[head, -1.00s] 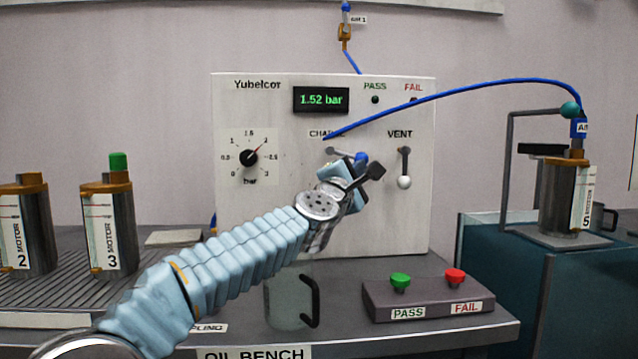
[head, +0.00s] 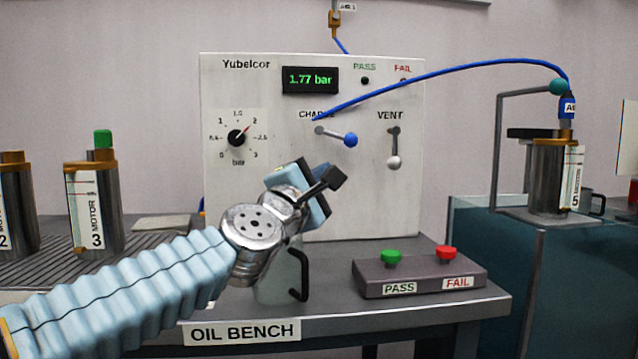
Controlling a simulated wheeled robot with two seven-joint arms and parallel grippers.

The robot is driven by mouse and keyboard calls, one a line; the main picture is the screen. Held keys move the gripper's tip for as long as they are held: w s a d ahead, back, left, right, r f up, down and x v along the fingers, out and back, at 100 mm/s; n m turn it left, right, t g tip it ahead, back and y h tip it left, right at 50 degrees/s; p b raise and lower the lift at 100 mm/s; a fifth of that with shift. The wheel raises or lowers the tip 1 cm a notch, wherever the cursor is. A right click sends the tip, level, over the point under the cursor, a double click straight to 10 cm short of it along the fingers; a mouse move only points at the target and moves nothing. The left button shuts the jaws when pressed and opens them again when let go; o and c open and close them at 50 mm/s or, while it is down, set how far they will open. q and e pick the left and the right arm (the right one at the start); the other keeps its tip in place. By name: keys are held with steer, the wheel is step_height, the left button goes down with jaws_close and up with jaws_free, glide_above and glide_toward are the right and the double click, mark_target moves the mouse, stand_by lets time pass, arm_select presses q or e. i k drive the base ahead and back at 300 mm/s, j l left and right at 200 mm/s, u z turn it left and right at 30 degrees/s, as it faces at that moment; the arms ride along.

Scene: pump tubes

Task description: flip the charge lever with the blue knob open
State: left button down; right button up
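The charge lever (head: 334,135) is on the white panel under the partly covered CHARGE label. Its arm points right and slightly down from the pivot, ending in a blue knob (head: 351,140). My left gripper (head: 322,187) is below and to the left of the knob, in front of the panel and apart from the lever. Its dark fingertip part points up and right; whether the fingers are open cannot be told from this angle. The display (head: 310,79) reads 1.77 bar. My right gripper is not in view.
The vent lever (head: 393,145) hangs straight down with a white knob, right of the charge lever. A blue hose (head: 440,72) arches across the panel to the motor 5 canister (head: 550,180). A PASS/FAIL button box (head: 420,275) sits right.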

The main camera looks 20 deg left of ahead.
mark_target(350, 140)
steer(key=k, duration=1)
